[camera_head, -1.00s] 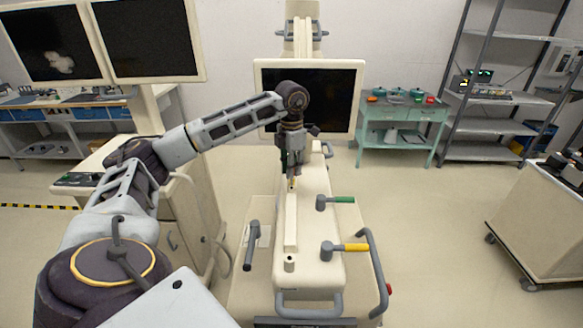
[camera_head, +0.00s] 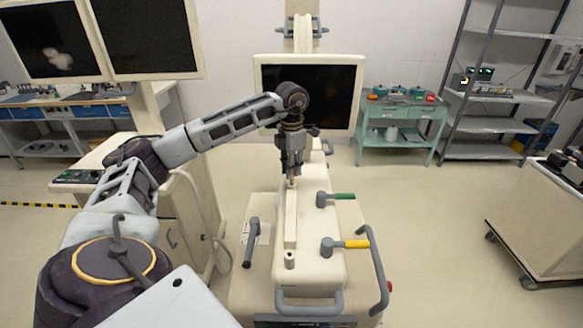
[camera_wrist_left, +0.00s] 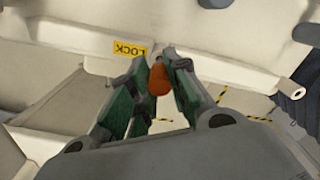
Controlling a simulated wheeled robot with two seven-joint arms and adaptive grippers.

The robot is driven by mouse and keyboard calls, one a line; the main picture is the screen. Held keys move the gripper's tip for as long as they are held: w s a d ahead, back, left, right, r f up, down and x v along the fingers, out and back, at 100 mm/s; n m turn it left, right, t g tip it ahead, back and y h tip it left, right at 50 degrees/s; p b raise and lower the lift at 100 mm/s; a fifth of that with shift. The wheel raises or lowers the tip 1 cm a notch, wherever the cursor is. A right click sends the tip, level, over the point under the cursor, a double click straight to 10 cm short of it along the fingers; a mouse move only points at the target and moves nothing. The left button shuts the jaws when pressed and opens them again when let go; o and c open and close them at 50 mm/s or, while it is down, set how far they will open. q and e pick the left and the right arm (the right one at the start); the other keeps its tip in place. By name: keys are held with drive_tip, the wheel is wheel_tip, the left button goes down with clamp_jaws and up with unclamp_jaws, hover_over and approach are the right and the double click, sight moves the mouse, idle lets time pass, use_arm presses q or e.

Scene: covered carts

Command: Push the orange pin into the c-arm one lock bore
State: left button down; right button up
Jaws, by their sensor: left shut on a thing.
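My left gripper (camera_head: 292,176) points down over the far end of the raised cream ridge on the central cart (camera_head: 320,262). In the left wrist view its green-padded fingers (camera_wrist_left: 158,92) are shut on the orange pin (camera_wrist_left: 158,78), whose rounded orange part shows between the fingertips. A yellow LOCK label (camera_wrist_left: 130,48) is on the cream surface just beside the fingers. The lock bore itself is hidden behind the pin and fingers, so I cannot tell how deep the pin sits. My right gripper is in neither view.
A green-handled lever (camera_head: 335,196) and a yellow-handled lever (camera_head: 345,245) stand right of the ridge. A grey handle (camera_head: 251,243) is on the left. A monitor (camera_head: 310,95) stands behind the gripper. Open floor lies right of the cart.

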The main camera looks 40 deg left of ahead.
use_arm(q)
drive_tip(key=shift+f+b, duration=0.35)
drive_tip(key=shift+f, duration=0.3)
drive_tip(key=shift+f+b, duration=0.7)
drive_tip(key=shift+f, duration=0.45)
idle(0.5)
drive_tip(key=c, duration=1.4)
unclamp_jaws()
drive_tip(key=shift+o, duration=0.5)
drive_tip(key=shift+r, duration=0.1)
drive_tip(key=shift+r, duration=5.95)
drive_tip(key=shift+d+f, duration=0.1)
